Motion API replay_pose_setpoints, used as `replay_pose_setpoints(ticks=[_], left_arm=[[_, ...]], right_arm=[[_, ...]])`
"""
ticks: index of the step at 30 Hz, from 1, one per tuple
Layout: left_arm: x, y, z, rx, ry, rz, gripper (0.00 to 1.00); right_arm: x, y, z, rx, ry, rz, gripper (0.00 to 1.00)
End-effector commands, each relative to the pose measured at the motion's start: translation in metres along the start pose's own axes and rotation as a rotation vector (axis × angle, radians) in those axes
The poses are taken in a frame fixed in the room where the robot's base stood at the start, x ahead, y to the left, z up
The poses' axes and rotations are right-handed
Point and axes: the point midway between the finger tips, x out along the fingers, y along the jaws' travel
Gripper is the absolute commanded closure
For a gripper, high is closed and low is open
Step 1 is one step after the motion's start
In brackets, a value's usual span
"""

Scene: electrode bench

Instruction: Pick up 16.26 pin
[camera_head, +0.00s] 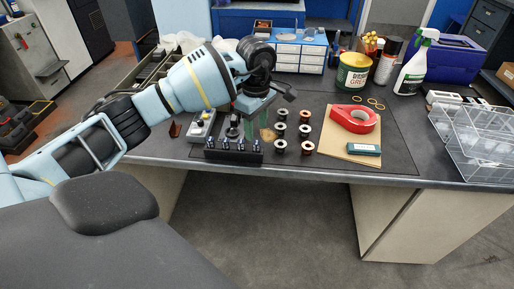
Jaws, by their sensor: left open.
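A black rack (234,156) stands near the front edge of the bench mat. It holds several small upright pieces with bluish-white tops that look like pins (227,144); no size label is readable, so I cannot tell which is the 16.26 pin. My left arm reaches in from the left, and my left gripper (250,124) points down just behind and above the rack. The gripper is open, and no pin shows between its fingers, which are small and partly hidden by the wrist. My right gripper is not in view.
Several small spools (281,146) stand just right of the gripper. A grey device (201,126) is at its left. A drawer cabinet (300,51), a tin (353,71) and a spray bottle (414,66) stand behind.

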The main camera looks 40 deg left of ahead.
Motion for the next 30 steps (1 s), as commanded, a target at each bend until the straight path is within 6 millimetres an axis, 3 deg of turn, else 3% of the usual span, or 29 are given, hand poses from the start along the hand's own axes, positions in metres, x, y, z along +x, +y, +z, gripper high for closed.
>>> replay_pose_setpoints(ticks=[5,15,23,30], left_arm=[[0.008,-0.002,0.0,0.0,0.0,-0.002,0.55],[0.049,-0.005,0.001,-0.001,0.0,-0.001,0.55],[0.051,-0.004,0.0,-0.001,0.0,0.002,0.55],[0.051,-0.004,0.001,-0.001,0.0,0.001,0.84]], right_arm=[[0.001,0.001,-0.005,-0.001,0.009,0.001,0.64],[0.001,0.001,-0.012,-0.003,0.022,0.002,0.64],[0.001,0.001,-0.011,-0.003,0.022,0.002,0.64],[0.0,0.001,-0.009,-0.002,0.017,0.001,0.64]])
